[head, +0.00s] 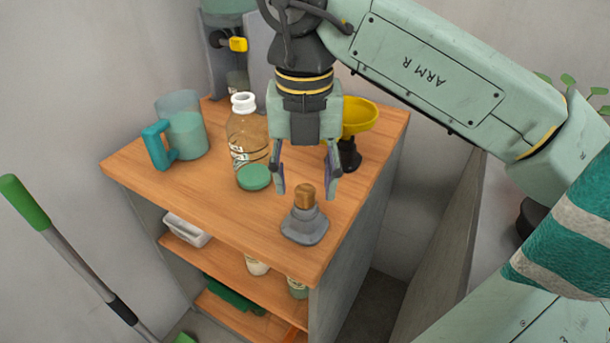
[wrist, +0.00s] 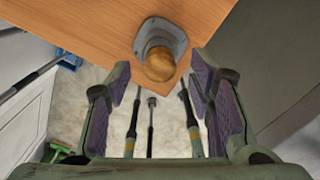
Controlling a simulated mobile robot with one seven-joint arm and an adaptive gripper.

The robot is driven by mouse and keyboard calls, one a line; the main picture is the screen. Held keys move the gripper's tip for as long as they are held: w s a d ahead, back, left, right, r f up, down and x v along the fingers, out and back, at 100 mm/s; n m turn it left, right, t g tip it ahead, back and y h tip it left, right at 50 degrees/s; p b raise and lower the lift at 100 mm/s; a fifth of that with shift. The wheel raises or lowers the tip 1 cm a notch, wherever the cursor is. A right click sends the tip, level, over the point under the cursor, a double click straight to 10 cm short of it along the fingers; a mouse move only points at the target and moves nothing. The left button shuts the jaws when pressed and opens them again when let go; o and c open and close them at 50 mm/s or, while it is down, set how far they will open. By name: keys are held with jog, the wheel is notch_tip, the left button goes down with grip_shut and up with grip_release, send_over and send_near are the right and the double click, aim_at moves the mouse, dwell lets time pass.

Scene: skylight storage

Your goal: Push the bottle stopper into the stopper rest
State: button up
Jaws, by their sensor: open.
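The bottle stopper (head: 305,197) is a brown cork-like piece standing upright on top of the grey stopper rest (head: 305,226). I cannot tell how deep it sits. The rest stands near the front right corner of the wooden shelf top. My gripper (head: 308,194) points down with its fingers apart and empty, above and around the stopper's height in the head view; contact is not visible. In the wrist view the stopper (wrist: 160,65) and the rest (wrist: 161,38) lie beyond the open fingertips (wrist: 160,85), near the tabletop's edge.
A green-handled broom (head: 75,260) leans at left. Lower shelves hold small containers.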

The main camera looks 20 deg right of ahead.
jog(key=shift+r+p, duration=2.05)
jog(key=shift+r, duration=1.05)
